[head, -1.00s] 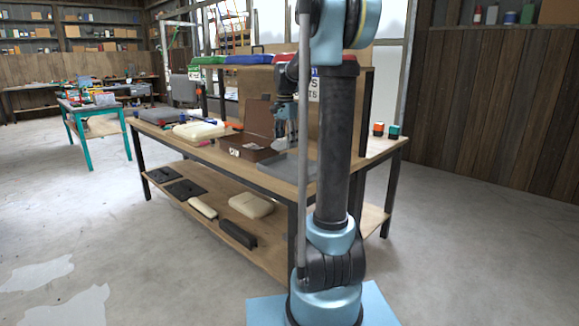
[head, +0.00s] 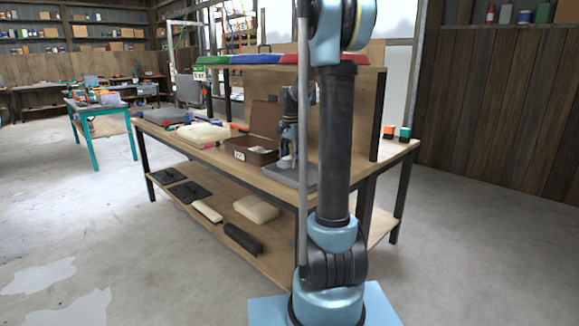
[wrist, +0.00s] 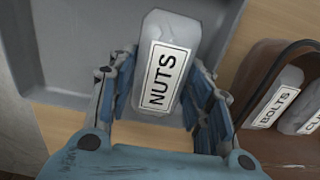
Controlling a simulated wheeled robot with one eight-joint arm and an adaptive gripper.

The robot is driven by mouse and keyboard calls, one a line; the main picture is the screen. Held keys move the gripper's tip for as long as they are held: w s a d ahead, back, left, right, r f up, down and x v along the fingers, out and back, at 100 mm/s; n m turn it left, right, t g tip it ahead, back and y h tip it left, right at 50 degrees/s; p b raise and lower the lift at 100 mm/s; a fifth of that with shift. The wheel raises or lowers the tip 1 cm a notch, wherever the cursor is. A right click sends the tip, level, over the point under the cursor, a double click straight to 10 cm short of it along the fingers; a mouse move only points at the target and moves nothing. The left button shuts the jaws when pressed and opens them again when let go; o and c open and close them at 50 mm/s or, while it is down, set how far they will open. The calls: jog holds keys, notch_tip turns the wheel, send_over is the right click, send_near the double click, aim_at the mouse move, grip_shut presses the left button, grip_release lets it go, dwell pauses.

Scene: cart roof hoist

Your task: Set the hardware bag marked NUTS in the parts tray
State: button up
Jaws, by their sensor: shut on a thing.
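The white hardware bag marked NUTS (wrist: 166,72) is between the fingers of my gripper (wrist: 160,100) in the wrist view, its label facing the camera. My gripper is shut on it. The bag is over the grey parts tray (wrist: 75,60), with bare wood visible below its near end; I cannot tell whether it touches the tray. In the head view my gripper (head: 287,158) is low over the tray (head: 302,182) on the workbench, and the bag is too small to make out clearly.
An open brown case (head: 246,154) with a raised lid stands left of the tray. It holds a bag marked BOLTS (wrist: 277,100) and another partly cut-off bag (wrist: 308,118). A cream pad (head: 196,136) lies further left on the bench.

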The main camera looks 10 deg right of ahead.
jog(key=shift+f, duration=1.1)
jog(key=o, duration=1.1)
notch_tip(320, 180, up, 12)
jog(key=shift+s+f, duration=0.1)
jog(key=shift+s, duration=0.05)
jog(key=s+f+n, duration=0.3)
jog(key=s+f, duration=0.3)
jog(key=s, duration=0.6)
jog(key=s+f+n+t, duration=0.1)
jog(key=s+f+n, duration=0.3)
jog(key=s+f, duration=0.3)
jog(key=s+f+n+t, duration=0.1)
jog(key=s+f+n, duration=0.3)
jog(key=s, duration=1.3)
notch_tip(320, 180, down, 3)
jog(key=shift+r, duration=0.15)
